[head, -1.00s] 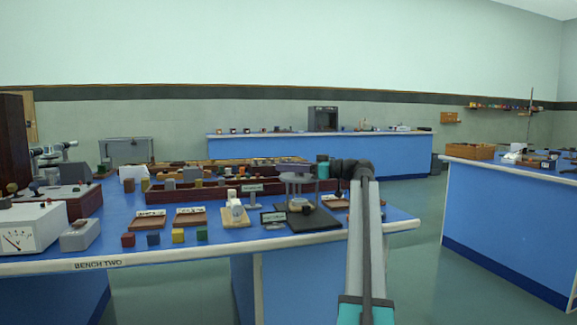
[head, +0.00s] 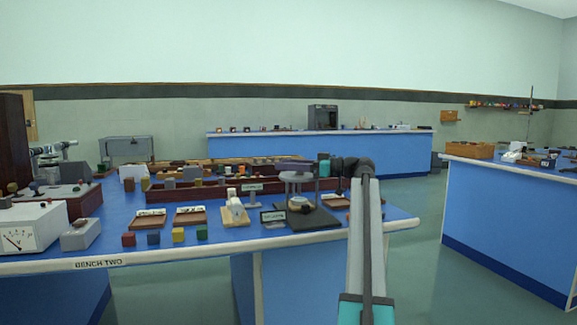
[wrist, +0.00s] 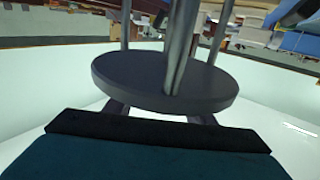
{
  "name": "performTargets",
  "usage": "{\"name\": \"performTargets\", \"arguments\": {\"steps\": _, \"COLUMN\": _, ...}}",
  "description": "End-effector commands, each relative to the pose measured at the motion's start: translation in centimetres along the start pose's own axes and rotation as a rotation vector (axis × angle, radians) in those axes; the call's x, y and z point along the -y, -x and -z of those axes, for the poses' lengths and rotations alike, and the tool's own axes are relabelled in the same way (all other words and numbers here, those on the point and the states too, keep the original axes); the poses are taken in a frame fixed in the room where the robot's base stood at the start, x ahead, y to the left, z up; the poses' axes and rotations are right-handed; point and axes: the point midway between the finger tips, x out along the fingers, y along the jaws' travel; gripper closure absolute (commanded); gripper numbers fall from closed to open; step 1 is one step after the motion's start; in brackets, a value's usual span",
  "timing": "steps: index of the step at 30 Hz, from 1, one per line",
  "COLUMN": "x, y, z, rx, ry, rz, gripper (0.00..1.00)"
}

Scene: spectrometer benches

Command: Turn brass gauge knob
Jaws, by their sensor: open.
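A stand with a round grey top plate on thin posts (head: 297,177) rises from a black base (head: 318,222) near the right end of bench two. A small tan, brass-like round part (head: 300,203) sits low between the posts; I cannot tell whether it is the gauge knob. My gripper (head: 292,168) is at the height of the top plate, close to it. In the wrist view the grey plate (wrist: 165,82) and its posts fill the middle, in front of my open, empty fingers (wrist: 160,112). No knob shows clearly there, and the plate hides what lies behind it.
Small signs (head: 272,217), a cream device (head: 235,210), trays (head: 190,217) and coloured cubes (head: 178,235) stand left of the stand. A white meter (head: 30,228) is at the far left. Open floor (head: 420,260) lies between bench two and the right bench (head: 510,215).

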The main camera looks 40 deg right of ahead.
Motion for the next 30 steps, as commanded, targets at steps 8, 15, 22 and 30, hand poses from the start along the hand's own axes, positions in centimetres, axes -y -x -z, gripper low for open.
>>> {"name": "performTargets", "arguments": {"steps": 8, "x": 0.0, "y": 1.3, "z": 0.1, "rx": 0.001, "ry": -0.001, "rz": -0.001, "gripper": 0.51}}
{"name": "performTargets", "arguments": {"steps": 15, "x": 0.0, "y": 4.6, "z": 0.2, "rx": 0.001, "ry": -0.002, "rz": -0.002, "gripper": 0.51}}
{"name": "performTargets", "arguments": {"steps": 22, "x": 0.0, "y": 8.4, "z": 0.2, "rx": 0.000, "ry": 0.000, "rz": -0.002, "gripper": 0.51}}
{"name": "performTargets", "arguments": {"steps": 30, "x": -0.1, "y": 12.3, "z": 0.2, "rx": -0.001, "ry": -0.001, "rz": -0.002, "gripper": 0.51}}
